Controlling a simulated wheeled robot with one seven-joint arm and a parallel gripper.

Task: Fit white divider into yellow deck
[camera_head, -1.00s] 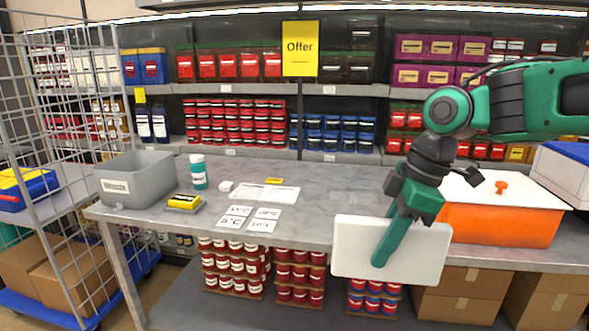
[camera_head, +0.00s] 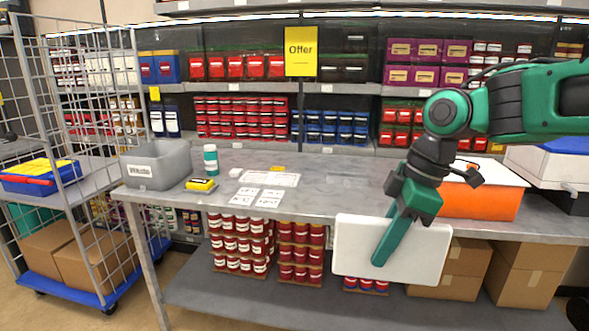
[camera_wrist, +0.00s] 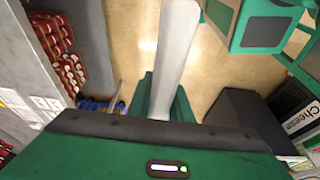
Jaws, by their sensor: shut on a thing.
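My gripper (camera_head: 382,257) is shut on the white divider (camera_head: 424,252), a flat white panel with rounded corners. The divider hangs upright in front of the table's front edge, apart from it. In the wrist view the divider (camera_wrist: 177,45) is seen edge-on between the green fingers of my gripper (camera_wrist: 166,100), above bare floor. A blue box with a yellow deck (camera_head: 38,166) on top rests on the wire cart's shelf at the far left, well away from my gripper. Details of the deck are too small to tell.
The grey table (camera_head: 330,185) carries a grey bin (camera_head: 158,164), a teal bottle (camera_head: 210,160), a yellow-black device (camera_head: 201,185), cards and an orange box (camera_head: 480,202). The wire cart (camera_head: 110,190) stands left. In the wrist view a dark box labelled "Cheese" (camera_wrist: 300,115) is right.

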